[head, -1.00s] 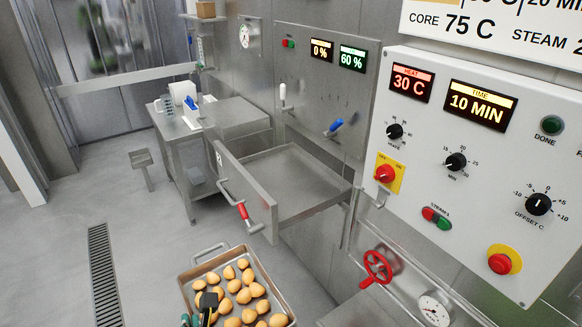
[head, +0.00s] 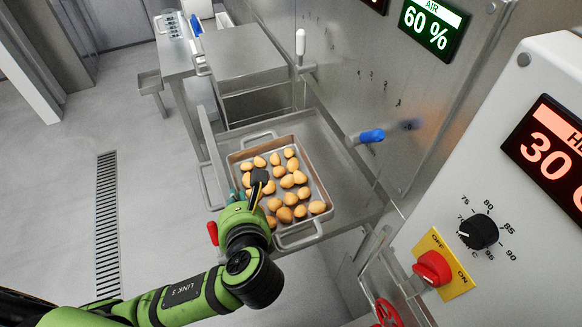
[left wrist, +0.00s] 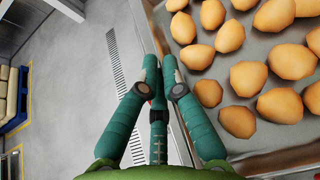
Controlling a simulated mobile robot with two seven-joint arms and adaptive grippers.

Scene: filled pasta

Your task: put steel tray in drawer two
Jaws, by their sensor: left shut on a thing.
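The steel tray (head: 233,167) holds several rounded golden pasta pieces (head: 287,182). It is over the open steel drawer (head: 352,190), inside or just above it; I cannot tell whether it touches the drawer floor. Wire handles show at its far and near ends. My left gripper (head: 256,187) is shut on the tray's left rim. In the left wrist view, my gripper's teal fingers (left wrist: 160,72) meet at the edge of the tray (left wrist: 275,157). The drawer's front panel (head: 209,140) stands left of the tray, partly hidden by my arm. My right gripper is not in view.
A blue lever (head: 371,136) and a white lever (head: 300,43) stick out from the wall panel by the drawer. A control box with a red switch (head: 433,267) is at right. The floor at left is clear around a drain grate (head: 106,225).

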